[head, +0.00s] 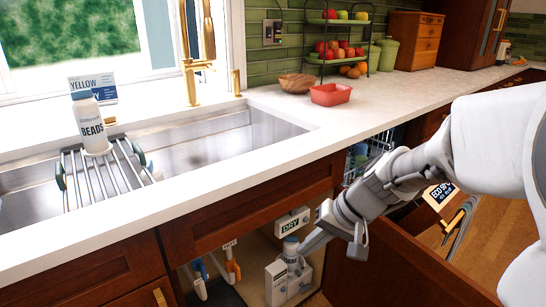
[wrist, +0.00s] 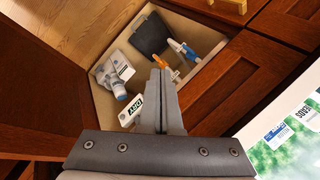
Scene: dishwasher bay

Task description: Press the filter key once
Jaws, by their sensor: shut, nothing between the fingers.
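No key marked as the filter key can be made out in either view. A white unit (head: 276,283) with a bottle-like part topped in blue-grey (head: 290,247) stands inside the open under-sink cabinet; it also shows in the wrist view (wrist: 111,70). My gripper (head: 307,246) is shut and empty, pointing down into the cabinet opening beside the white unit. In the wrist view its closed fingertips (wrist: 160,63) overlap the picture of the cabinet inside; contact cannot be told.
An orange-handled valve (head: 232,265) and a blue-handled valve (head: 201,270) are at the cabinet's left. The open cabinet door (head: 390,265) stands right of my gripper. The countertop edge (head: 200,202) runs above. A dark mat (wrist: 152,36) lies on the cabinet floor.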

